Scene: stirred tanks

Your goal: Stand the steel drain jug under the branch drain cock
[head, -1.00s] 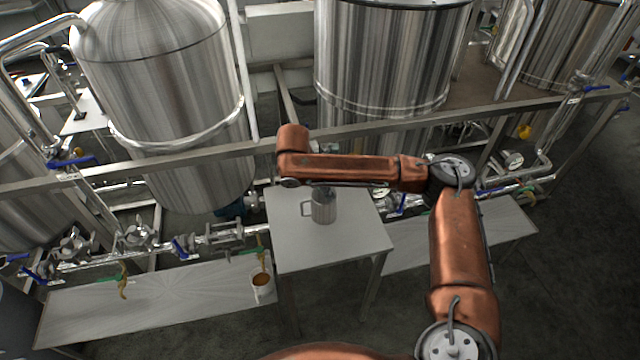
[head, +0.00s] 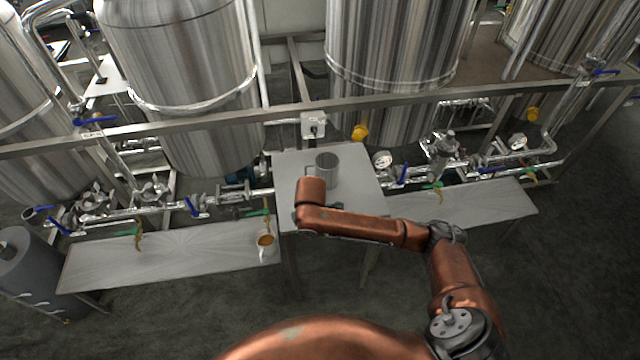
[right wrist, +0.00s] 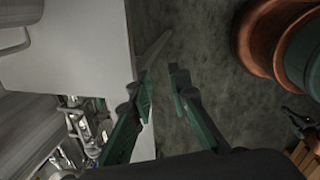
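The steel jug (head: 328,172) stands upright on the small grey table (head: 356,190) in the head view, its handle to the left. My right arm's wrist hangs over the table's front left part, in front of the jug. My right gripper is mostly hidden under it there. In the right wrist view the right gripper (right wrist: 162,82) is open, with only floor and a table leg between its fingers. Several drain cocks show, including one above the left bench (head: 262,213) and one above the right bench (head: 438,188). I cannot tell which is the branch one. My left gripper is out of view.
A pale mug (head: 267,247) with brown content stands at the right end of the left bench (head: 175,256). The right bench (head: 465,212) is bare. A long steel rail (head: 230,120) runs in front of the tanks. A grey cylinder (head: 35,270) stands at far left.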

